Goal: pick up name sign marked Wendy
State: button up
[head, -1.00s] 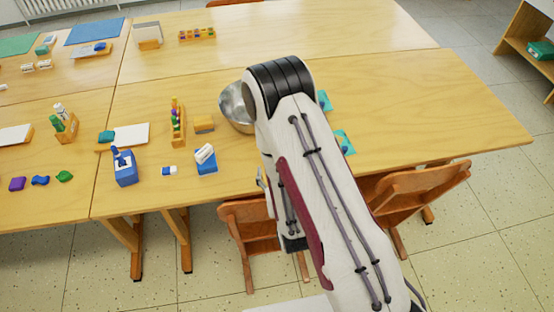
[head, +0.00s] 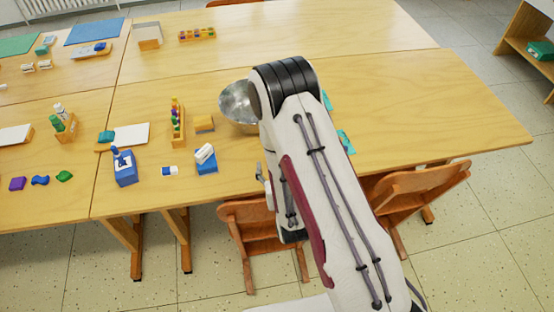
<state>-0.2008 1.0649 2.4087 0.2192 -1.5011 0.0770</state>
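I cannot read the name Wendy on anything in the head view. Small white pieces (head: 37,66) lie on the far left table, too small to tell whether they are name signs. Teal items (head: 345,142) show just right of my arm, partly covered by it, and I cannot tell what they are. My gripper (head: 263,180) is almost wholly hidden by my arm. Only a small grey part shows at the arm's left side, by the table's front edge. Its fingers and anything between them cannot be made out.
A metal bowl (head: 237,103) stands left of my arm, partly covered by it. Wooden chairs (head: 418,190) stand at the front edge. The table's right side is clear.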

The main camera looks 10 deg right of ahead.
jog(key=shift+w+d+f, duration=0.2)
jog(key=shift+w+d, duration=0.05)
jog(key=shift+w, duration=0.45)
jog(key=shift+w+d+f, duration=0.2)
jog(key=shift+w+d, duration=0.05)
jog(key=shift+w, duration=0.45)
jog(key=shift+x, duration=1.05)
jog(key=shift+a, duration=0.1)
jog(key=c, duration=1)
